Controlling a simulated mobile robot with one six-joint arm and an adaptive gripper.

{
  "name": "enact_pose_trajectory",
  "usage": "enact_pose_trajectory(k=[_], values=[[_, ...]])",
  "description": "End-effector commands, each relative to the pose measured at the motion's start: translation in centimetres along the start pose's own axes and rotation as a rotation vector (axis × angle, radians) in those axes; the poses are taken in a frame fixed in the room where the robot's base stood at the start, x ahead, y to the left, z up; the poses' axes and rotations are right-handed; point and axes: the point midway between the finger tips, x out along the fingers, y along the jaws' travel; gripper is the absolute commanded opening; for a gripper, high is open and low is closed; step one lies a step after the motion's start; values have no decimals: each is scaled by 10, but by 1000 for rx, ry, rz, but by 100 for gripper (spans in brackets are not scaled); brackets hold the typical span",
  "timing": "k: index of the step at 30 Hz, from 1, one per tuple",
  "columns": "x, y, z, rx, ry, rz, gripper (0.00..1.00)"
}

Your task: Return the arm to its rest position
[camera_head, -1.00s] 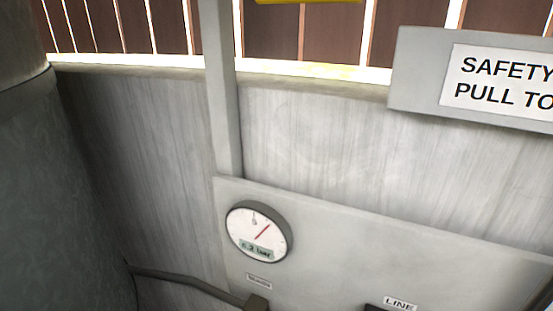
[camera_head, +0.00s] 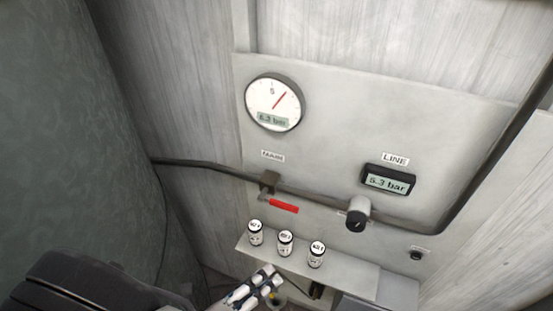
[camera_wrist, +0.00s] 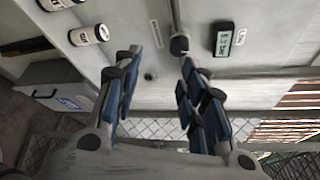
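My gripper (camera_wrist: 158,95) reaches into the wrist view with its two blue-padded fingers spread apart and nothing between them. In the head view my gripper (camera_head: 268,280) shows at the bottom, just below the shelf with the bottles, and my dark arm link is at the lower left. In the wrist view the fingers are in front of the grey panel, apart from the black knob and the bottles.
A grey panel (camera_head: 330,105) carries a round gauge (camera_head: 273,102), a LINE display (camera_head: 388,180), a red-handled valve (camera_head: 284,206) and a black knob (camera_head: 356,222) on a pipe. Three white-labelled bottles (camera_head: 286,243) stand on a narrow shelf (camera_head: 350,271). A grey box (camera_wrist: 62,88) shows below the shelf.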

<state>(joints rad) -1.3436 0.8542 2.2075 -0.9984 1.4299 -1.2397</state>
Motion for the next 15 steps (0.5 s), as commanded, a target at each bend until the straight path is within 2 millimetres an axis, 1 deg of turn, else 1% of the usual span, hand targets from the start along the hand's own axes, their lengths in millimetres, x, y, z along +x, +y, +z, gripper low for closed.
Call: enact_pose_trajectory(k=[1, 5, 8, 9, 14, 15], values=[[10, 0, -5, 78, 69, 9, 38], [35, -10, -24, 335, 288, 20, 38], [55, -17, -46, 606, 502, 5, 38], [61, -20, -55, 721, 589, -7, 38], [78, -25, -91, 1190, 918, -93, 38], [81, -25, -99, 1311, 995, -121, 38]])
